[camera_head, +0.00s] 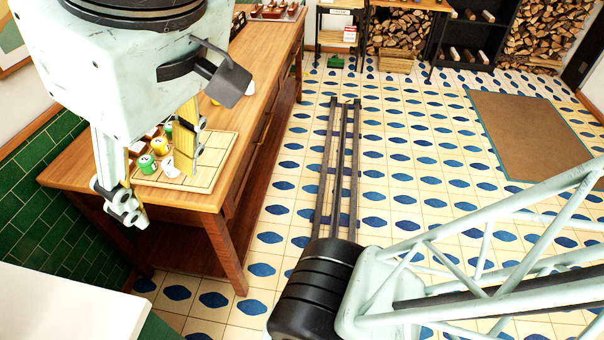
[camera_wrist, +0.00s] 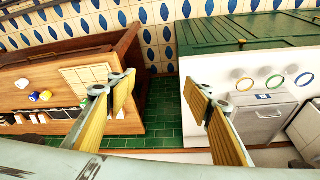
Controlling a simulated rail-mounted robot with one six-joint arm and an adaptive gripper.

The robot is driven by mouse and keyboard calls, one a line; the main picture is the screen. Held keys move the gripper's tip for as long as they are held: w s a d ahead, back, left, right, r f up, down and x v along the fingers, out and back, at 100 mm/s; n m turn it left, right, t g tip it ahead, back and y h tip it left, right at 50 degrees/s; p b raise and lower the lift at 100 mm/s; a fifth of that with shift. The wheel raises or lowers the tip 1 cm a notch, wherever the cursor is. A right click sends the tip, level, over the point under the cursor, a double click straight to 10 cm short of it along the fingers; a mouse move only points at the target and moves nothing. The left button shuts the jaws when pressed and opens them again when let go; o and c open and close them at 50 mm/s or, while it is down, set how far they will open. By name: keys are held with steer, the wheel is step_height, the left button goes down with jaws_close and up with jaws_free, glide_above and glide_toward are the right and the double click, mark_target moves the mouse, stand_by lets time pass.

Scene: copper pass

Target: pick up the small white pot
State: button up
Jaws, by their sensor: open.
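In the head view, a small white pot (camera_head: 171,168) sits at the pale board on the near end of the wooden table, beside a green pot (camera_head: 148,164) and a yellow one (camera_head: 160,147). My gripper (camera_head: 163,190) hangs in front of these, its yellow-padded fingers spread apart with nothing between them. The right finger partly covers the group. In the wrist view my gripper (camera_wrist: 160,97) is also open and empty. There, a small white thing (camera_wrist: 22,83) lies on the table far left, outside the fingers; I cannot tell whether it is the same pot.
The wooden table (camera_head: 255,75) runs away along the left, with the pale board (camera_head: 215,160) on it. A white surface (camera_head: 65,305) is at the near left. In the wrist view, a green-topped counter (camera_wrist: 240,38) stands right, across a gap from the table.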

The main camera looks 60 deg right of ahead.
steer(key=shift+s+f, duration=0.1)
steer(key=w+d+r+m, duration=0.1)
steer(key=w+d+r, duration=0.1)
steer(key=w, duration=0.4)
steer(key=w+d+r, duration=0.2)
steer(key=w, duration=0.4)
steer(key=w+d+f+m+h+p, duration=0.1)
steer(key=w+d+f+m+p, duration=0.15)
steer(key=w+d, duration=2.3)
steer(key=w+d+f+m, duration=0.15)
steer(key=d+f, duration=0.25)
steer(key=d, duration=0.4)
steer(key=w+d+f+h, duration=0.15)
steer(key=d+f, duration=0.25)
steer(key=d, duration=0.5)
steer(key=w+d+f+m+y, duration=0.1)
steer(key=w+d+f, duration=0.25)
steer(key=d, duration=0.45)
steer(key=s+d+f, duration=0.2)
steer(key=d+f, duration=0.5)
steer(key=d, duration=0.4)
steer(key=s+d+f+m+h+p, duration=0.1)
steer(key=s+d+f, duration=0.1)
steer(key=d+f, duration=0.6)
steer(key=d, duration=0.3)
steer(key=shift+s+d+m, duration=0.15)
steer(key=shift+s+m, duration=0.15)
steer(key=shift+s, duration=0.1)
steer(key=shift+f, duration=0.15)
